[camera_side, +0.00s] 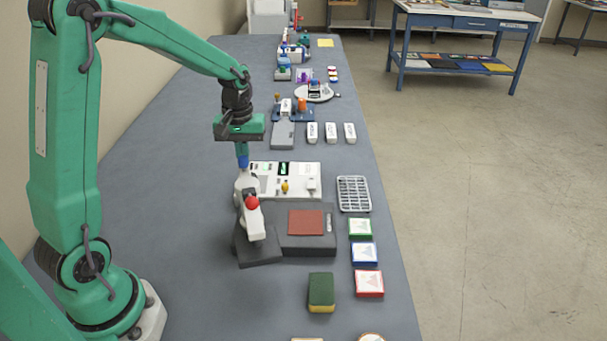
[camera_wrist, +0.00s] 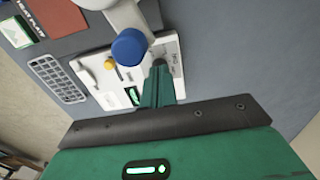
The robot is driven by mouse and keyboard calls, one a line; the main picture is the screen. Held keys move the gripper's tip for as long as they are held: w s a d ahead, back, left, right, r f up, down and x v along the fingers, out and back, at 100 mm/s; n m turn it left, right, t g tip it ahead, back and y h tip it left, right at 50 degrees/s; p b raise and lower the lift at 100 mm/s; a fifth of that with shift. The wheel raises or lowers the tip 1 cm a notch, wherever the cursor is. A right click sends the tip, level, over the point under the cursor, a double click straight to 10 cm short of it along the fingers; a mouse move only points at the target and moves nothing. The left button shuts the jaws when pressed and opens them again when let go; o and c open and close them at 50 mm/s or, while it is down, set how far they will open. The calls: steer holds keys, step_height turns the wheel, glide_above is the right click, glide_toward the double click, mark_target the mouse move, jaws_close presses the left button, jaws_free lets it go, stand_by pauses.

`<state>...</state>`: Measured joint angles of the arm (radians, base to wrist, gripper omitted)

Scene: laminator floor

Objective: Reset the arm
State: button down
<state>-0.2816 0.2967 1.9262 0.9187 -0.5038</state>
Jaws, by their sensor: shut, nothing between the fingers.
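My gripper (camera_side: 242,150) is shut and empty, pointing down over the bench. It is just above the blue knob (camera_side: 242,161) of a pale machine with a red knob (camera_side: 252,202) and a dark base (camera_side: 258,252). In the wrist view, my green fingers (camera_wrist: 159,66) are together, beside the blue knob (camera_wrist: 130,46) in the picture. I cannot tell whether they touch it. A white panel (camera_side: 302,170) with a yellow knob (camera_side: 285,187) lies behind the machine; this panel also shows in the wrist view (camera_wrist: 95,70).
A wire rack (camera_side: 353,194), a reddish-brown sheet (camera_side: 306,222), coloured boxes (camera_side: 368,283) and a green-yellow block (camera_side: 321,291) lie to the right and front. White blocks (camera_side: 331,132) and a grey item (camera_side: 283,135) stand farther back. The bench's left side is clear.

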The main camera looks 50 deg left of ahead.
steer(key=s+d+r+m+t, duration=0.3)
steer(key=s+r, duration=0.2)
steer(key=r, duration=0.4)
steer(key=s+d+r+m+t, duration=0.2)
steer(key=s+d+m, duration=0.4)
steer(key=s, duration=0.6)
steer(key=shift+s+d+r+t, duration=0.3)
steer(key=shift+d+r, duration=0.55)
steer(key=shift+d, duration=0.4)
